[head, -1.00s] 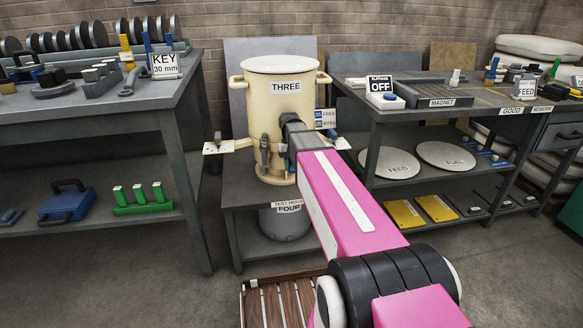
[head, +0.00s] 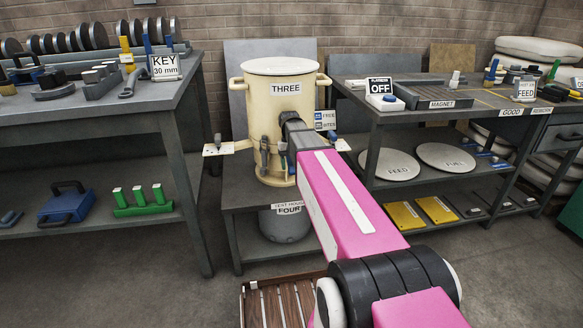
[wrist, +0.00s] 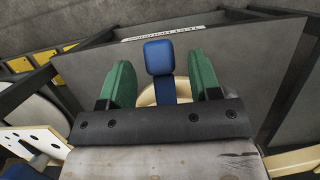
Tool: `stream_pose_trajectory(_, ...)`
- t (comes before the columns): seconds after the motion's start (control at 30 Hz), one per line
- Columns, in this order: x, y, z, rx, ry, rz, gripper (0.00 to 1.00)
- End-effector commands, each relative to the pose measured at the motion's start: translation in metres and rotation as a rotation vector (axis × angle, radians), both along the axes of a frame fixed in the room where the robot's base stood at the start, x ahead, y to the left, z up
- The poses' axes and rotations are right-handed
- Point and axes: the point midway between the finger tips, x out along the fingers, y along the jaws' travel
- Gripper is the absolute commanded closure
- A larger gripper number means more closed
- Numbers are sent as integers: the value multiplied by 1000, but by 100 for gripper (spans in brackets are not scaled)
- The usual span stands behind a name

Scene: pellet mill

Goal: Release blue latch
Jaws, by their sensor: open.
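In the wrist view, the blue latch (wrist: 158,57) stands up between the two green fingers of my open gripper (wrist: 160,80). A gap shows on each side of its head, so neither finger visibly touches it. Its lower shaft drops in front of a cream surface and is partly hidden by my gripper's dark body. In the head view, the cream vessel marked THREE (head: 280,108) stands on a grey stand, with my arm reaching to its front right. My fingers and the latch are not clear there.
A grey stand (head: 235,195) carries the vessel, with a grey pot marked FOUR (head: 285,225) below. A left bench (head: 150,115) holds tools and a KEY sign. A right bench (head: 375,110) holds an OFF sign and a magnet. A slatted wooden pallet (head: 275,305) lies on the floor.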

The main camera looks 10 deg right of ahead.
Motion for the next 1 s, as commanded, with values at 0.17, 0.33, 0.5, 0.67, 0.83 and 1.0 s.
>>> stream_pose_trajectory(0.17,0,0,30,0,-3,0,43)
stream_pose_trajectory(0.33,-19,29,48,1,-1,3,43)
stream_pose_trajectory(0.5,-35,56,66,1,-2,3,43)
stream_pose_trajectory(0.67,-48,77,81,0,-2,3,43)
stream_pose_trajectory(0.83,-57,93,92,1,-1,2,43)
stream_pose_trajectory(1.0,-60,99,97,0,-1,0,43)
